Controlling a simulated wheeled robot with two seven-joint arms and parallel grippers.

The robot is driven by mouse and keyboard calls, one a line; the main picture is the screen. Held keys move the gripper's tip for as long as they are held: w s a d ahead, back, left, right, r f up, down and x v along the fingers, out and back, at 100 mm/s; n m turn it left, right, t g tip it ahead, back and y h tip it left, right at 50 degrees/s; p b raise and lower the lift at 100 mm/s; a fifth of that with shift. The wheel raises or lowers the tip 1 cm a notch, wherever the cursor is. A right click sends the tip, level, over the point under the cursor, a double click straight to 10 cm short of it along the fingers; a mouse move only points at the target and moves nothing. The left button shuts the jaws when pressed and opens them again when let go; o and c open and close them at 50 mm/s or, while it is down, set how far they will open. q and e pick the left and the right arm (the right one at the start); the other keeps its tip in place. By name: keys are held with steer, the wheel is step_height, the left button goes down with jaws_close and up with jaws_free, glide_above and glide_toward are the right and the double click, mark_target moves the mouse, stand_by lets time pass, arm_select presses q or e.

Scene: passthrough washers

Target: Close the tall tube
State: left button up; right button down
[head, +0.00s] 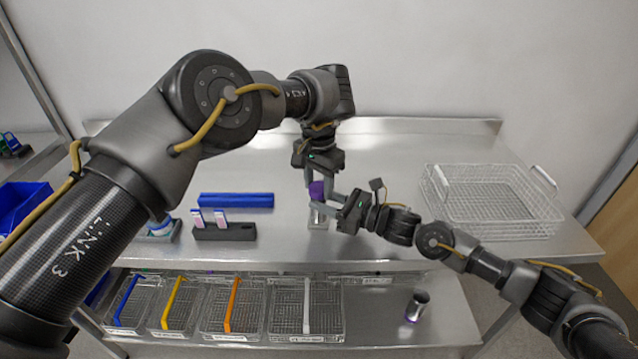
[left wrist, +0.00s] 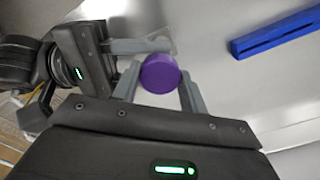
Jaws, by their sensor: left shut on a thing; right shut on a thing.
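A purple cap (head: 316,189) is between the fingers of my left gripper (head: 317,182) in the head view. It also shows as a round purple disc (left wrist: 160,73) in the left wrist view, with a finger on each side. My left gripper is shut on the cap from above. A pale tube (head: 319,216) is directly below the cap. My right gripper (head: 327,207) comes in from the right, and its fingers are shut on the tube. Fingers hide much of the tube, and I cannot tell whether the cap is seated on it.
A blue slotted rack (head: 236,200) and a dark rack (head: 225,232) with two pink-and-white pieces stand left. A wire basket (head: 492,203) is at right.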

arm_select(q)
steer(key=m, duration=1.3)
steer(key=shift+m, duration=0.3)
steer(key=m, duration=1.2)
steer(key=shift+f, duration=0.1)
steer(key=m, duration=1.9)
steer(key=shift+m, duration=0.4)
steer(key=m, duration=0.4)
steer(key=shift+m, duration=0.3)
steer(key=m, duration=0.4)
steer(key=shift+m, duration=0.4)
steer(key=o, duration=1.2)
